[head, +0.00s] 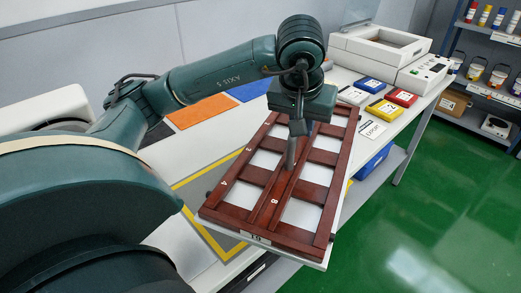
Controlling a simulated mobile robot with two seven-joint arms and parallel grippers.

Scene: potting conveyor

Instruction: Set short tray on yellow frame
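The dark red wooden tray (262,222) has several white-bottomed compartments and a raised centre bar, with small white numbers on its rails. It lies slanted over the work table and its near end reaches past the table's front edge. The yellow frame (211,237) is a yellow outline on a grey patch of the table; the tray hides much of its right part. My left gripper (296,150) points down at the tray's middle, with its fingers around the centre bar, seemingly shut on it. Whether the tray touches the table is hidden. My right gripper is out of view.
An orange mat (200,111) and a blue mat (250,90) lie behind. Blue, yellow and red boxes (402,97) and white cards stand at the back right, before a white machine (385,45). A blue bin (371,160) sits under the table. Green floor is clear at right.

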